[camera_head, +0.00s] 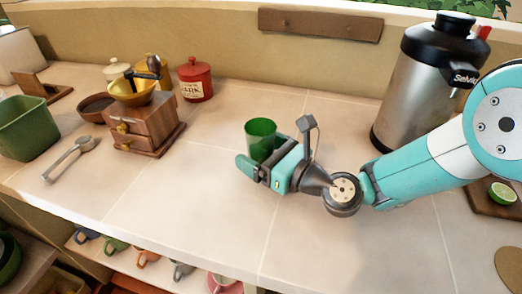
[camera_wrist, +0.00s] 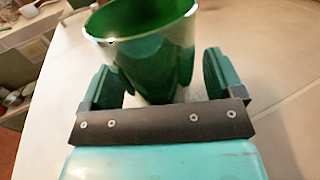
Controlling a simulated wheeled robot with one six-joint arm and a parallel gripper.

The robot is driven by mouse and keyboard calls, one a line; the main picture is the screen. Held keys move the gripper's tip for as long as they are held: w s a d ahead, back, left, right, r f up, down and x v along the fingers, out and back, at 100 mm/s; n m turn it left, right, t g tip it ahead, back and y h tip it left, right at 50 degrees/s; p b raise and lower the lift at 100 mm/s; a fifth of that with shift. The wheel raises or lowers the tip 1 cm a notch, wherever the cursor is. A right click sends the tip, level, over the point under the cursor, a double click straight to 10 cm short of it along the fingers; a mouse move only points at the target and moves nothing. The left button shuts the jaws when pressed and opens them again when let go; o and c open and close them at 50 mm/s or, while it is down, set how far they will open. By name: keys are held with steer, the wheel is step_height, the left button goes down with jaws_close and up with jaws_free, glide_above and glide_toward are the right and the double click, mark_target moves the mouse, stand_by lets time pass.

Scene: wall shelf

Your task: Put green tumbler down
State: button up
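The green tumbler (camera_head: 261,139) stands upright over the pale tiled counter, near its middle. Its lower part is hidden by my gripper (camera_head: 266,164) in the head view, so its contact with the counter does not show. In the wrist view the tumbler (camera_wrist: 150,50) is between the two green fingers of my gripper (camera_wrist: 160,80), with its open rim toward the camera. The fingers are wide apart. A narrow gap shows between the tumbler and the right finger; on the left the tumbler overlaps the finger in the picture.
A wooden coffee grinder (camera_head: 143,122), a red canister (camera_head: 195,82) and a spoon (camera_head: 70,157) are to the left, by a green bin (camera_head: 27,128). A steel dispenser (camera_head: 417,95) stands behind my arm. The counter in front of my gripper is clear to its edge.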

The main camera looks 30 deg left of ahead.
steer(key=c, duration=1.1)
steer(key=shift+r, duration=0.1)
